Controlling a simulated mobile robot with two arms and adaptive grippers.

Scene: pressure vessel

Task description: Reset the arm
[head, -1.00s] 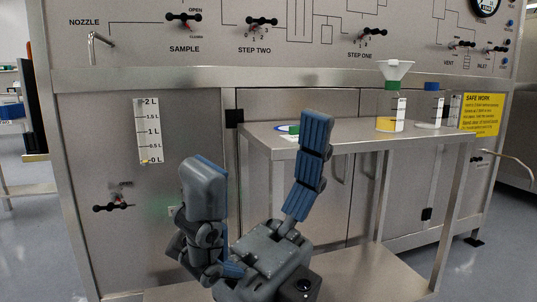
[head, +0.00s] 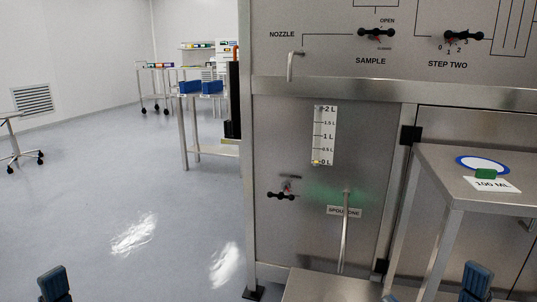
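My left gripper (head: 55,284) shows only as one dark blue-padded finger at the bottom left edge of the head view; the rest is cut off. My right gripper (head: 434,288) is at the bottom right, with one blue-padded finger and the tip of another piece visible, standing apart with nothing seen between them. Most of both arms is out of view. The steel pressure vessel panel (head: 275,130) stands ahead on the right, and neither gripper is seen touching it.
A steel side table (head: 445,185) at the right holds a blue-rimmed white disc (head: 482,165), a green cap (head: 486,174) and a "100 ML" card (head: 493,184). A spout pipe (head: 345,232) hangs from the panel. Open floor (head: 120,200) lies left, with carts behind.

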